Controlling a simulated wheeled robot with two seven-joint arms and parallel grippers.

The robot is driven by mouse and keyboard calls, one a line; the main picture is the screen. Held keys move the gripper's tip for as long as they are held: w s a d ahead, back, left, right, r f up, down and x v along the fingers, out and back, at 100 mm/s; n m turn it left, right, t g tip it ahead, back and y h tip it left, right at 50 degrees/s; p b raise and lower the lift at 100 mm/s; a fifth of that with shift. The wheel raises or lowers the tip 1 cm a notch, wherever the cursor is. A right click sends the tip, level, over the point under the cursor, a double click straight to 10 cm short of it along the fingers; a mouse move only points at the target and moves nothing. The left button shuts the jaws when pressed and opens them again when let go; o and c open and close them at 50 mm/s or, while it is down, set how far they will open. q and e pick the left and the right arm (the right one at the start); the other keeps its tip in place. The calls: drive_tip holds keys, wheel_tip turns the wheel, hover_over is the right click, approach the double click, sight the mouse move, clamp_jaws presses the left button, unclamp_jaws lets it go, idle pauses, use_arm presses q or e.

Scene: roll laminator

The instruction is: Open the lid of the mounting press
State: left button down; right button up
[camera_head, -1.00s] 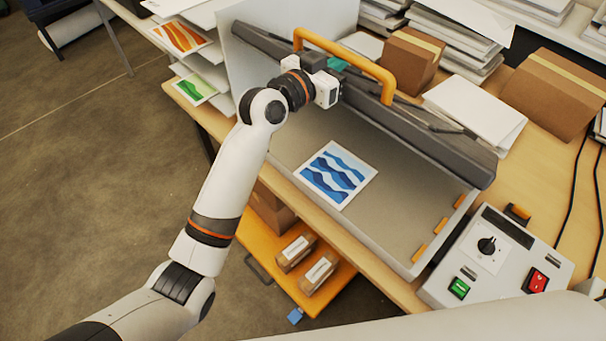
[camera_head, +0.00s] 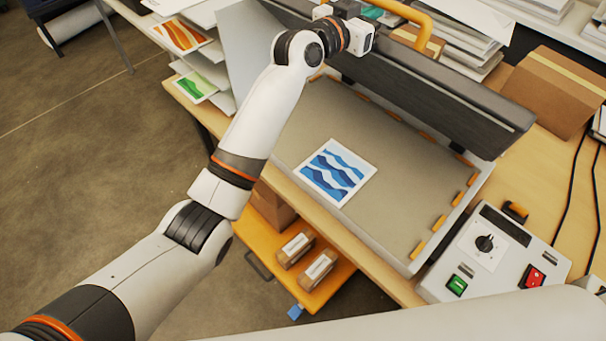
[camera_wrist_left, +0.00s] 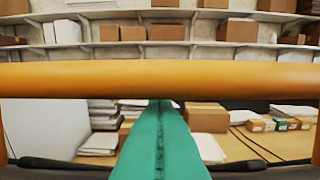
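The press is a grey flat bed (camera_head: 390,165) with a long dark lid (camera_head: 430,95) along its far side. The lid stands raised, tilted up from the bed, and carries an orange handle (camera_head: 424,22). My left gripper (camera_head: 373,12) is at the lid's upper edge beside the handle. In the left wrist view, its green fingers (camera_wrist_left: 160,142) lie together with a thin dark seam. Their tips meet the lower edge of the orange handle bar (camera_wrist_left: 160,80), which crosses in front; I cannot tell whether they touch it. My right gripper is not in view.
A blue wave print (camera_head: 337,172) lies on the bed. A control box (camera_head: 490,255) with a knob and green and red buttons stands at the right. Cardboard boxes (camera_head: 555,90) and paper stacks (camera_head: 465,45) stand behind the lid. An orange lower shelf (camera_head: 325,285) holds packets.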

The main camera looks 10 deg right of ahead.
use_arm(q)
drive_tip(key=w+d+r, duration=0.1)
drive_tip(key=d+r+b, duration=0.1)
drive_tip(key=shift+w+d+r, duration=0.1)
drive_tip(key=shift+w+d, duration=0.25)
drive_tip(key=shift+w, duration=0.05)
drive_tip(key=w+d+r, duration=0.2)
drive_tip(key=d+r, duration=0.1)
drive_tip(key=d, duration=0.2)
drive_tip(key=shift+r, duration=0.25)
drive_tip(key=shift+w+f, duration=0.1)
drive_tip(key=shift+f, duration=0.2)
idle(0.3)
drive_tip(key=r+p+v, duration=0.1)
drive_tip(key=v, duration=1.2)
drive_tip(key=shift+w+r+p, duration=0.2)
drive_tip(key=shift+r+p, duration=0.05)
drive_tip(key=shift+p, duration=0.1)
idle(0.3)
